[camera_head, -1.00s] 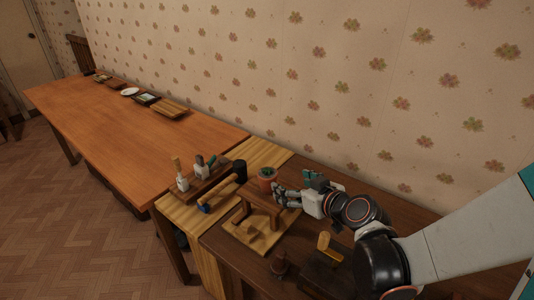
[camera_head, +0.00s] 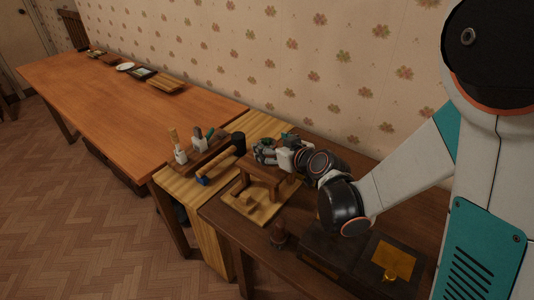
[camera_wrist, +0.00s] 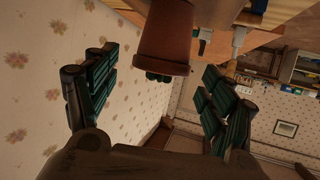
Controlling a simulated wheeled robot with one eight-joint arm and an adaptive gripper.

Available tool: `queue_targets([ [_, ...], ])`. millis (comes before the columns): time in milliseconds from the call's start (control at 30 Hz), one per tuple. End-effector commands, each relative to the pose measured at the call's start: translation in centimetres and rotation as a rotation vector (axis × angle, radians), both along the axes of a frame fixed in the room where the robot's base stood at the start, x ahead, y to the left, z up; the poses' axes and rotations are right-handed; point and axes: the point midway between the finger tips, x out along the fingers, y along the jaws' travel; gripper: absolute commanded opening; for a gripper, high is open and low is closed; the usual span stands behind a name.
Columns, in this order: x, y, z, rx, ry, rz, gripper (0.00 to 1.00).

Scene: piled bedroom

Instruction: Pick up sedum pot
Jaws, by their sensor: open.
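The sedum pot, a reddish-brown terracotta pot (camera_wrist: 162,45), shows at the top middle of the wrist view, which looks turned over. My gripper (camera_wrist: 158,68) is open, with one finger on each side of the pot and visible gaps between; whether the pot is fully between the fingertips I cannot tell. In the head view my gripper (camera_head: 264,152) is above the small wooden stand (camera_head: 262,182) and hides most or all of the pot.
A dark box (camera_head: 330,248) is at the front right. The long orange table (camera_head: 130,105) is mostly clear. The papered wall is close behind.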

Motion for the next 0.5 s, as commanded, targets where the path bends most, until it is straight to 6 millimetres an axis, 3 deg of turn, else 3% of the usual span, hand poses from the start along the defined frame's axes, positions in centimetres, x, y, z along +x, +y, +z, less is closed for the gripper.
queue_targets([
  [200, 2.4, 1.6, -1.4, 0.001, -0.001, 0.000, 0.76],
  [467, 2.7, 1.7, -1.3, 0.000, 0.000, -0.001, 0.76],
  [500, 2.7, 1.7, -1.3, 0.000, 0.000, -0.001, 0.67],
])
